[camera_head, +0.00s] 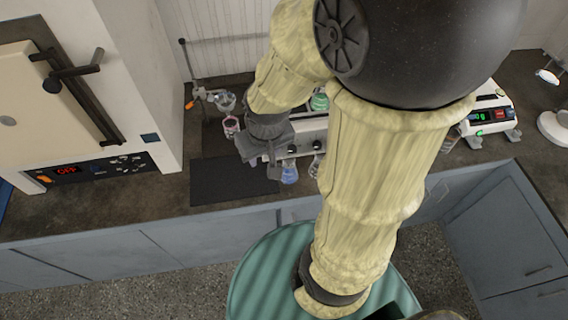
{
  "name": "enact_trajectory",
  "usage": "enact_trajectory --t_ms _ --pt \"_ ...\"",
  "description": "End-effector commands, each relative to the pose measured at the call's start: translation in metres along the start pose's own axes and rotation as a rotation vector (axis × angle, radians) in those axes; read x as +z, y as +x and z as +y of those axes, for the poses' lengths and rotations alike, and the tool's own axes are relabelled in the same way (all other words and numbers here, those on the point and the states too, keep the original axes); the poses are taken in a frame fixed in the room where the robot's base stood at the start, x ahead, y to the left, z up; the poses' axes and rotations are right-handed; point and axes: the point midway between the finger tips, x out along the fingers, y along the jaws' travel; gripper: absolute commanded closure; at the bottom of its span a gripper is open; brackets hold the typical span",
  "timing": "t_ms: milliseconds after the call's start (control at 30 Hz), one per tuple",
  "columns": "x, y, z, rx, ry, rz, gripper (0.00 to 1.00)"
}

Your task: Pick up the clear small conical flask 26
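My gripper (264,167) hangs over the bench at the front left corner of a white instrument with knobs. Its two grey fingers point down and look apart, with nothing visible between them. A small conical flask with blue liquid (289,173) stands just right of the fingers. A small clear glass vessel (315,168) shows further right, partly hidden by my arm; it may be the clear conical flask, but I cannot read any label. A flask with pink liquid (231,126) stands to the left, further back.
A clear glass vessel (226,101) is by a clamp stand (201,95) at the back. Green liquid (320,102) shows behind my arm. A dark mat (232,183) lies bare at the front. An oven (75,100) stands left, a balance (487,118) right.

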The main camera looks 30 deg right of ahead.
Motion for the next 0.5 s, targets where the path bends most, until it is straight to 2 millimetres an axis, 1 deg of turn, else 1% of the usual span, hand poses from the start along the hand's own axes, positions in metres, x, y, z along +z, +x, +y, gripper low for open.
enact_trajectory --t_ms 267,300,367,400,433,500 --pt "0.000 0.000 0.000 0.000 0.000 0.000 0.64" --pt "0.000 0.000 0.000 0.000 0.000 0.000 0.60" --pt "0.001 0.001 0.000 0.000 -0.003 -0.003 0.48" --pt "0.001 0.004 -0.001 0.001 -0.011 -0.009 0.40" --pt "0.001 0.007 -0.001 0.002 -0.020 -0.017 0.36" --pt "0.003 0.019 -0.003 0.006 -0.055 -0.048 0.36"
